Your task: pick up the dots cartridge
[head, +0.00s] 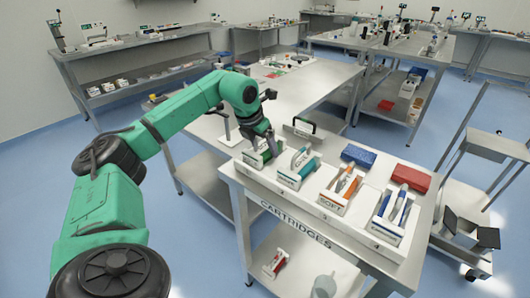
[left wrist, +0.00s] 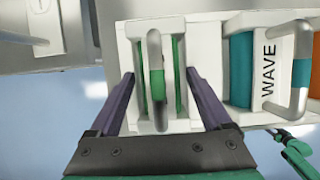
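A row of cartridges with upright grey loop handles stands in a white rack on the cart marked CARTRIDGES. The leftmost cartridge (head: 256,158) is green, and its label is not readable. No label reading DOTS is legible. My left gripper (head: 267,145) is right at this green cartridge, pointing down. In the left wrist view its two purple-grey fingers (left wrist: 162,100) are spread, one on each side of the green cartridge's handle (left wrist: 157,75). I see clear gaps between the handle and both fingers. My right gripper is not seen.
The teal WAVE cartridge (head: 306,167) stands close to the right, and also shows in the left wrist view (left wrist: 241,70). The orange SOFT cartridge (head: 340,190) and a blue cartridge (head: 396,213) follow. Blue (head: 358,155) and red (head: 410,177) boxes sit behind. A steel table (head: 310,85) stands beyond.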

